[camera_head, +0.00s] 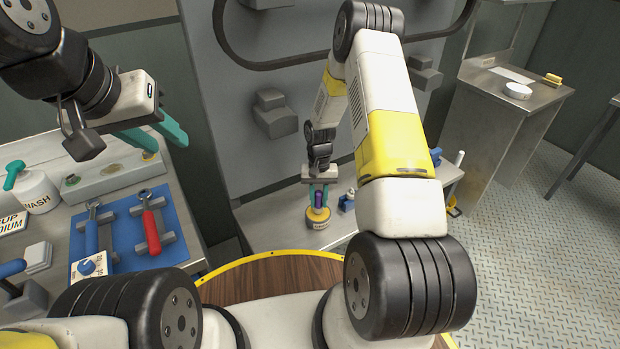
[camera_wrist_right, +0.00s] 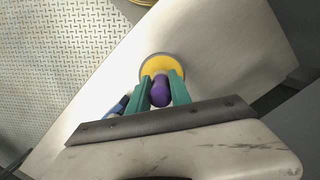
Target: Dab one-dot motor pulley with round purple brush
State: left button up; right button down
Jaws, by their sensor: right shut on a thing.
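My right gripper (camera_head: 318,187) is shut on the purple brush (camera_head: 318,199), low over the shelf behind my arm. In the right wrist view the brush's rounded purple end (camera_wrist_right: 160,92) sits between the teal fingers (camera_wrist_right: 160,90). A round yellow pot (camera_head: 317,217) stands directly under the brush; its yellow top also shows in the wrist view (camera_wrist_right: 155,66). The brush tip is hidden, so I cannot tell whether it touches the pot. My left gripper (camera_head: 158,133) is open and empty above the left bench. I cannot make out a one-dot motor pulley.
A blue item (camera_head: 346,201) stands right of the pot. A grey wall panel (camera_head: 235,130) rises behind. A metal stand (camera_head: 505,105) is at right.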

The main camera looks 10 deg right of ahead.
aim_at(319, 193)
jog(key=shift+f, duration=0.6)
dwell(1.1)
jog(key=shift+r, duration=0.1)
jog(key=shift+r, duration=3.45)
jog(key=shift+r, duration=0.1)
